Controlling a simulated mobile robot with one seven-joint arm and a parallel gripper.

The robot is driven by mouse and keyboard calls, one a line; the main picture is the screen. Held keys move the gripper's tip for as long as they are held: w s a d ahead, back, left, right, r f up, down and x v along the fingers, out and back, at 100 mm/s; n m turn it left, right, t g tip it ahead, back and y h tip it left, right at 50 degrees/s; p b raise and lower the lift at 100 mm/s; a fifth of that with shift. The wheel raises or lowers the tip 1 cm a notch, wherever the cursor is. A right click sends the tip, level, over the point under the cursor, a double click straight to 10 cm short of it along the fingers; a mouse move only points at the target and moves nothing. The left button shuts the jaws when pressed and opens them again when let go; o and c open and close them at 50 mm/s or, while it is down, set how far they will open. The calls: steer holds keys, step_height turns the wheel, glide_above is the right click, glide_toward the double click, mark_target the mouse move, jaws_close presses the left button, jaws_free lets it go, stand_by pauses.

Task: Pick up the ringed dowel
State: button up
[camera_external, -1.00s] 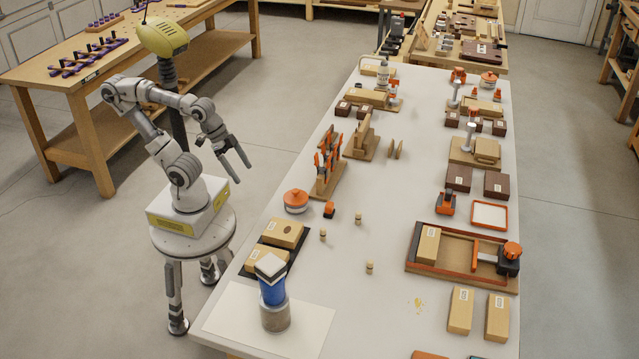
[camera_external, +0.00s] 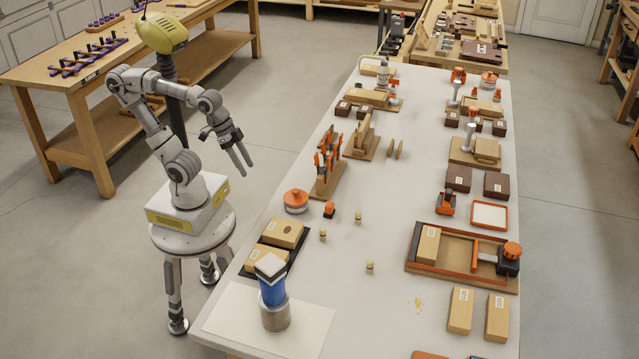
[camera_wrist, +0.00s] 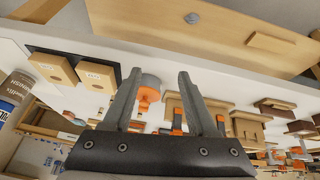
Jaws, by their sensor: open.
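Three small wooden dowels stand on the white bench top in the external view: one at left (camera_external: 323,235), one at the back (camera_external: 358,217) and one nearer the front (camera_external: 370,267). Each seems to have a dark band, but they are too small to tell which is the ringed one. My gripper (camera_external: 243,167) is open and empty, in the air left of the bench and well apart from the dowels. In the wrist view my gripper (camera_wrist: 156,82) shows two spread fingers with nothing held between them.
An orange-lidded round container (camera_external: 296,201) and a small orange-and-black block (camera_external: 329,209) stand near the dowels. A rack with orange parts (camera_external: 327,175) is behind. A blue-banded jar (camera_external: 274,300) stands in front.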

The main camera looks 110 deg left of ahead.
steer(key=w+d+r+n+g+p, duration=0.4)
steer(key=w+r+n+p, duration=0.55)
steer(key=w, duration=0.65)
steer(key=n+g+p, duration=0.1)
steer(key=n+p, duration=0.6)
steer(key=p, duration=0.3)
glide_above(323, 229)
steer(key=f+b, duration=0.1)
steer(key=f, duration=0.3)
steer(key=f+b, duration=0.1)
steer(key=f, duration=0.7)
steer(key=shift+s+d+f+b, duration=0.3)
steer(key=shift+s+b, duration=0.1)
steer(key=shift+w+a+f+b, duration=0.1)
steer(key=shift+w+f+b, duration=0.1)
steer(key=shift+f, duration=0.7)
steer(key=shift+w+a+f+b, duration=0.1)
steer(key=shift+f+b, duration=0.15)
steer(key=shift+f, duration=0.65)
steer(key=shift+w+a+f+b, duration=0.1)
steer(key=shift+f+b, duration=0.1)
steer(key=shift+f, duration=0.7)
jaws_close()
